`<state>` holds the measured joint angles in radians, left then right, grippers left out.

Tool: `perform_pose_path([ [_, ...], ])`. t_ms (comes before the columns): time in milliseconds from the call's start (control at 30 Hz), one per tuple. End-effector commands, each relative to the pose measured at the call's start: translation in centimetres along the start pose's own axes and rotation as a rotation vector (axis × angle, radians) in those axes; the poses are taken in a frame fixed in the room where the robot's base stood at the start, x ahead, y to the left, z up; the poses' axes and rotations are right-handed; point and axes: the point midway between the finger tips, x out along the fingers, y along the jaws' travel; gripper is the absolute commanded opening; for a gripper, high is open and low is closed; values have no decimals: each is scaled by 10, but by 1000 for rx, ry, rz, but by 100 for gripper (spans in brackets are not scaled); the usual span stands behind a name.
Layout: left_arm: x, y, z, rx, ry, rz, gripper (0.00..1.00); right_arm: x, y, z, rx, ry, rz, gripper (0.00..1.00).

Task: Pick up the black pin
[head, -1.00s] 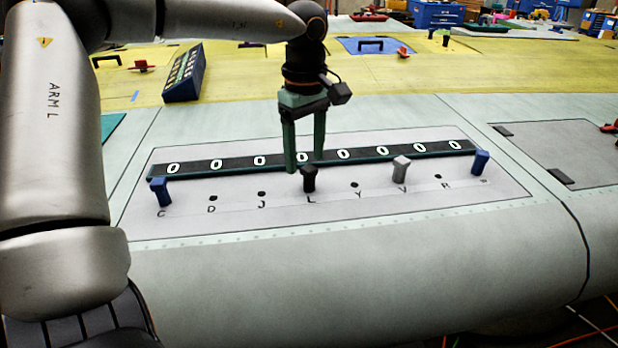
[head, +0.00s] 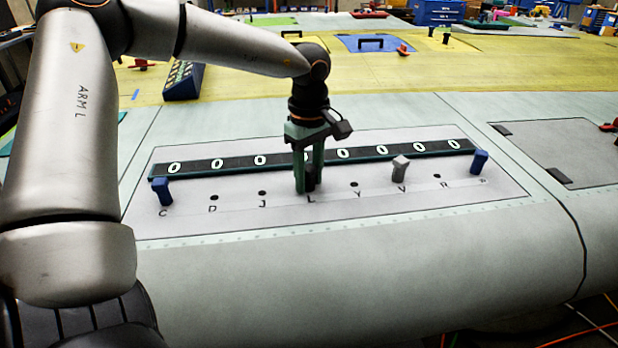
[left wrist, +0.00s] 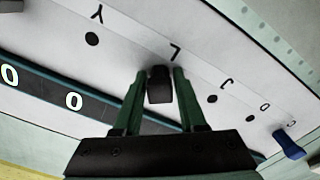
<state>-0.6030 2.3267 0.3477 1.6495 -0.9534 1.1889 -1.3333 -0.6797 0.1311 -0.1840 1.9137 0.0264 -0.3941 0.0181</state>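The black pin (head: 310,178) stands at the hole marked L on the grey panel (head: 232,200). My left gripper (head: 309,188) is down over it, with one green finger on each side. In the left wrist view the pin (left wrist: 160,88) fills the narrow space between the fingertips (left wrist: 160,75), and the fingers look closed against its sides. The pin appears upright and still at the L hole; its lower end is hidden. My right gripper is not in view.
A grey pin (head: 400,168) stands at V. Blue pins stand at C (head: 162,190) and at the right end (head: 479,161). A dark strip with white zeros (head: 270,160) runs just behind the row. Holes D, J, Y and R are empty.

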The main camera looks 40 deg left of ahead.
Motion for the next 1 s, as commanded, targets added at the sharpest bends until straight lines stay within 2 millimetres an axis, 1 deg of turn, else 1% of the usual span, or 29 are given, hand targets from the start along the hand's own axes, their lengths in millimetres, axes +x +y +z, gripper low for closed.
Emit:
perform_pose_path([
  [33,0,0,0,0,0,0,34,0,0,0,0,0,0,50],
  [333,0,0,0,0,0,0,0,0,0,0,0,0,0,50],
  [767,-1,0,0,0,0,1,0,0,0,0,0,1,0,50],
  [867,-4,1,0,0,1,2,0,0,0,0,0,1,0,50],
  [1000,-14,1,0,-1,2,4,0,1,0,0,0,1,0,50],
])
